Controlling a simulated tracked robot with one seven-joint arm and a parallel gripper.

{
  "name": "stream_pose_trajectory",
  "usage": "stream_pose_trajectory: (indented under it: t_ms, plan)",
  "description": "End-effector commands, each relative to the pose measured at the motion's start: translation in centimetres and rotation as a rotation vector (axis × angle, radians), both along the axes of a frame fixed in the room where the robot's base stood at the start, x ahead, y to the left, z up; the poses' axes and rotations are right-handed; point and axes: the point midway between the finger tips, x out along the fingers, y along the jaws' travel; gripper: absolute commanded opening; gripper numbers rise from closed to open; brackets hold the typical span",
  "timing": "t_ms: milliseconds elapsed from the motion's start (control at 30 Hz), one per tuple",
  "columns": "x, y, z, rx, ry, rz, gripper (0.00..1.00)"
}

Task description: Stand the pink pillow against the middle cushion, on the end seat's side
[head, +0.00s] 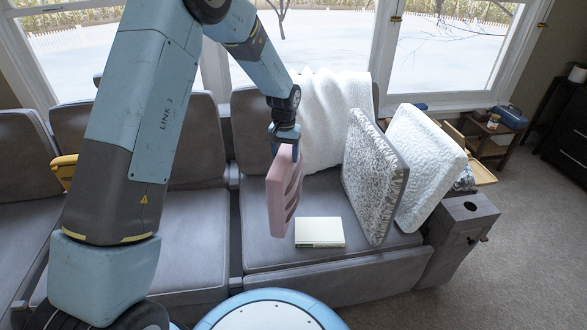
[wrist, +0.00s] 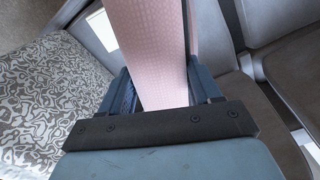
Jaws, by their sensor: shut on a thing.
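The pink pillow (head: 283,195) hangs upright from my gripper (head: 285,135), near the left side of the end seat (head: 262,250). My gripper is shut on its top edge. In the wrist view the pillow (wrist: 150,50) sits between the two fingers of my gripper (wrist: 160,95). A grey patterned cushion (head: 373,180) leans at the right of the end seat, and a white cushion (head: 425,160) stands just right of it. I cannot tell from the picture whether the pillow's lower edge touches the seat.
A pale book (head: 319,232) lies on the end seat between the pillow and the patterned cushion. A white throw (head: 325,115) covers the backrest behind. A grey armrest with a cup holder (head: 462,222) bounds the right side. A yellow object (head: 65,170) is at the left.

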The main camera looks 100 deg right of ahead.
Motion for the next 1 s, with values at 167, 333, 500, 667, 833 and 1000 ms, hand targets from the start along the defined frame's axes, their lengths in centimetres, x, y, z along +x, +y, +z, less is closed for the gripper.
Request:
stream_pose_trajectory:
  t_ms: [167, 333, 500, 667, 833, 1000]
  plan:
    - [-1.0, -3.3, -1.6, -0.001, 0.000, 0.000, 0.00]
    - [-1.6, -5.4, -4.0, 0.000, 0.000, 0.001, 0.00]
    - [-2.1, -7.0, -6.0, 0.000, -0.001, 0.000, 0.00]
    - [-2.3, -7.7, -6.8, -0.001, 0.000, 0.000, 0.00]
    - [-2.4, -8.2, -7.4, -0.001, 0.000, 0.000, 0.00]
    - [-2.5, -8.2, -9.5, 0.001, 0.000, 0.000, 0.00]
